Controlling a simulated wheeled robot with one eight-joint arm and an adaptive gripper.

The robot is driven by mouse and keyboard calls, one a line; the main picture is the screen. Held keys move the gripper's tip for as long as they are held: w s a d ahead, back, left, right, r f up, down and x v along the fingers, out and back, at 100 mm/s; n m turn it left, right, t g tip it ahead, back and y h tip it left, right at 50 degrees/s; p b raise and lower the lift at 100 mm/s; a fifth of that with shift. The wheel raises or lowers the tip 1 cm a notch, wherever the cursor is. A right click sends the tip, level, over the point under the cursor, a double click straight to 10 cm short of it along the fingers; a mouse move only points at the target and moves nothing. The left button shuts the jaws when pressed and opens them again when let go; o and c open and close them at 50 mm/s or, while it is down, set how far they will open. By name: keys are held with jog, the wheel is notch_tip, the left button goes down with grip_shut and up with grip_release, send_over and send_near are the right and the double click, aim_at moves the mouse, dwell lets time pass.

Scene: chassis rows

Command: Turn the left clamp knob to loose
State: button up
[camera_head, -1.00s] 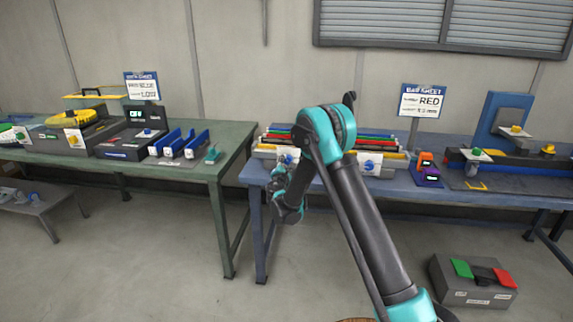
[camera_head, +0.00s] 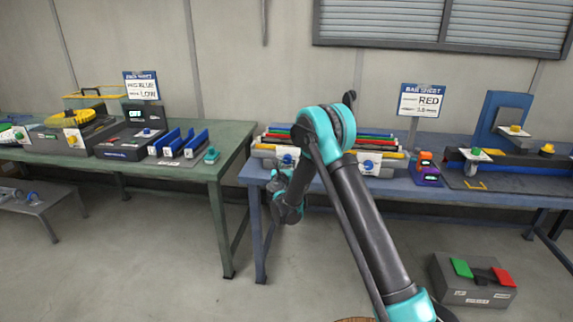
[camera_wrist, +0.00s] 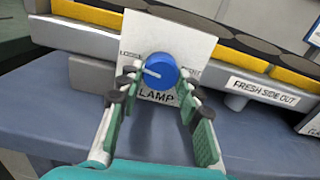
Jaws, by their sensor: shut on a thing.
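The left clamp knob (camera_wrist: 162,68) is round and blue on a white plate (camera_wrist: 168,32) lettered with LOOSE on the left and a partly hidden word on the right. Its white pointer line points left, toward the LOOSE side. My gripper (camera_wrist: 160,78) is shut on the knob, one finger at each side. In the head view the knob (camera_head: 288,159) shows at the left front of the blue table's fixture, just above my gripper (camera_head: 281,176).
A second blue knob (camera_head: 368,165) sits on the same fixture to the right. A green table (camera_head: 228,150) stands left.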

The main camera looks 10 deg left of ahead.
jog(key=shift+n, duration=0.8)
jog(key=o, duration=1.2)
jog(key=shift+c, duration=0.2)
jog(key=shift+s, duration=0.1)
jog(key=s, duration=1.2)
jog(key=shift+a, duration=0.15)
